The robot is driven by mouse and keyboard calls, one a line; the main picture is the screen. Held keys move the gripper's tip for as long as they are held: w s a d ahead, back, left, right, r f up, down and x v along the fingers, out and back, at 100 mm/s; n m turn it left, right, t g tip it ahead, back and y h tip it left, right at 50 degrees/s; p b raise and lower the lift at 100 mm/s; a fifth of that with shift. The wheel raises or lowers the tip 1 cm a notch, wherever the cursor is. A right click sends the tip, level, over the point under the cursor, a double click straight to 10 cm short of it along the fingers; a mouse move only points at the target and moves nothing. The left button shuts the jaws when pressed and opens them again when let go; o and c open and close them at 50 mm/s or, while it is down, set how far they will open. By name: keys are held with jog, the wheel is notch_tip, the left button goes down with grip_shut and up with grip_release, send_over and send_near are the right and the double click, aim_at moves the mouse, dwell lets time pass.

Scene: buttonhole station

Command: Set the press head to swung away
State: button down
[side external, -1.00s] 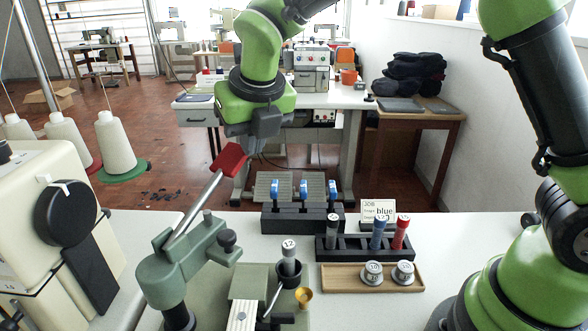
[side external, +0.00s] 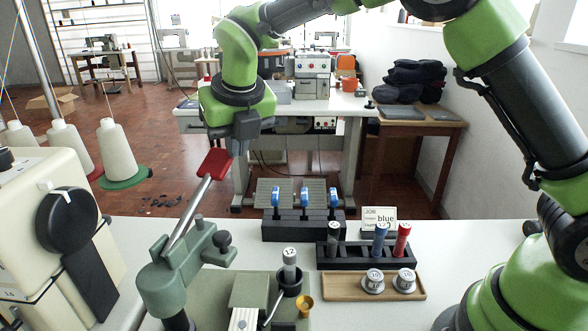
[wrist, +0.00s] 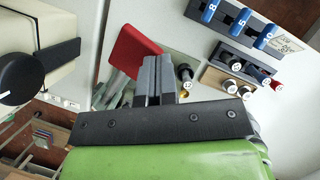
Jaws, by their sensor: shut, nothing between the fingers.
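The press head (side external: 190,258) is a grey-green arm on a post at the left of the table. Its steel lever (side external: 188,217) rises to a red handle (side external: 214,163). The head stands to the left of the grey-green press base (side external: 249,290), not above the dark cup on it. My gripper (side external: 237,150) is shut and empty, at the right side of the red handle. In the wrist view, the shut fingers (wrist: 158,72) are right beside the red handle (wrist: 134,55); they look to be against it, but contact is not certain.
A cream sewing machine (side external: 35,230) stands at the left. A cup (side external: 290,282) holds a spool marked 12. Behind are a black block with blue levers (side external: 303,226), a dark rack of tubes (side external: 362,255) and a wooden tray (side external: 335,286) with two bobbins.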

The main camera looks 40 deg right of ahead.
jog(key=shift+s, duration=0.15)
jog(key=s+d+r+m, duration=0.6)
jog(key=s+r+m, duration=0.1)
jog(key=s+r, duration=0.35)
jog(key=s+d+f+m+t+y, duration=0.1)
jog(key=s+m, duration=0.7)
jog(key=m, duration=0.7)
jog(key=s+d+f+m+t+y, duration=0.1)
jog(key=s+f+m+t+y, duration=0.1)
jog(key=s+m, duration=0.6)
jog(key=shift+d+m, duration=0.15)
jog(key=shift+m, duration=3.55)
jog(key=shift+s, duration=0.1)
